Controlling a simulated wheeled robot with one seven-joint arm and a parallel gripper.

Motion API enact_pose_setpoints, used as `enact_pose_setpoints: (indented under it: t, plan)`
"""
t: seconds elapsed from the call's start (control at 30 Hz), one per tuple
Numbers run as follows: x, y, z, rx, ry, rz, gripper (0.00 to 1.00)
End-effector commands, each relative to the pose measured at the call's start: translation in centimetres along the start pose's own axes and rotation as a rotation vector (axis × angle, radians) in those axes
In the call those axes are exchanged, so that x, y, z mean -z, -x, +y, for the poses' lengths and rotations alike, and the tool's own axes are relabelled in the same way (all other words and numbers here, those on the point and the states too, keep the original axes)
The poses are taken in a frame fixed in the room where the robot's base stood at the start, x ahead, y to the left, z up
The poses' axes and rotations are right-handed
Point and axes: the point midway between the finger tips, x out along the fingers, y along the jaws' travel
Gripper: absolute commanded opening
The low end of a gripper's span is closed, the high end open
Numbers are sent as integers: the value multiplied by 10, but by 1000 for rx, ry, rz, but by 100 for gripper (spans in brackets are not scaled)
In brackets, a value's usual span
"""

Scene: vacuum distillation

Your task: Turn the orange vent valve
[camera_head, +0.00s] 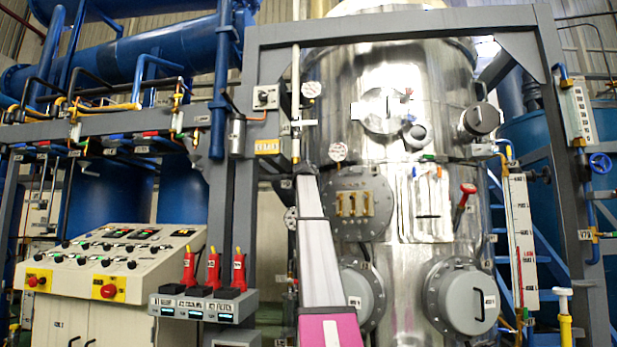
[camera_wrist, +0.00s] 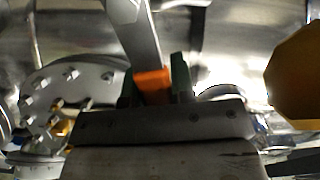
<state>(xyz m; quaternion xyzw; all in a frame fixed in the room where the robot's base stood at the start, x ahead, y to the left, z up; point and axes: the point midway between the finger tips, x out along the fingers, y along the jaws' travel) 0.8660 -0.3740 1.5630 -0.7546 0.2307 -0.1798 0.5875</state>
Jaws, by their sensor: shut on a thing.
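In the wrist view, my gripper (camera_wrist: 155,88) has its two dark green fingers on either side of an orange piece (camera_wrist: 152,79). It is shut on this piece, which looks like the handle end of the orange vent valve. A flat grey metal bar (camera_wrist: 137,36) runs up from the orange piece. The fingertips and lower part of the orange piece are partly hidden behind the gripper body. In the head view, I cannot make out my gripper or the valve clearly; my white and pink arm rises in front of the shiny vessel (camera_head: 425,110).
A large orange-yellow rounded thing (camera_wrist: 295,75) is close on the right in the wrist view, and a grey bolted flange (camera_wrist: 75,80) is on the left. In the head view, a red-handled valve (camera_head: 466,190), round ports and a control panel (camera_head: 105,262) surround the arm.

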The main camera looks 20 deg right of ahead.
Motion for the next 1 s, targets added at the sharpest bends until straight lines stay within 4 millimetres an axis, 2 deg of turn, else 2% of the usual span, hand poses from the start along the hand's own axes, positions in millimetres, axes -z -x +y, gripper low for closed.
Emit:
enact_pose_setpoints:
  t: [0.4,1.0]
  plan:
    - [-2,1,18,-2,-221,1,0]
    - [-3,1,21,-4,-269,0,0]
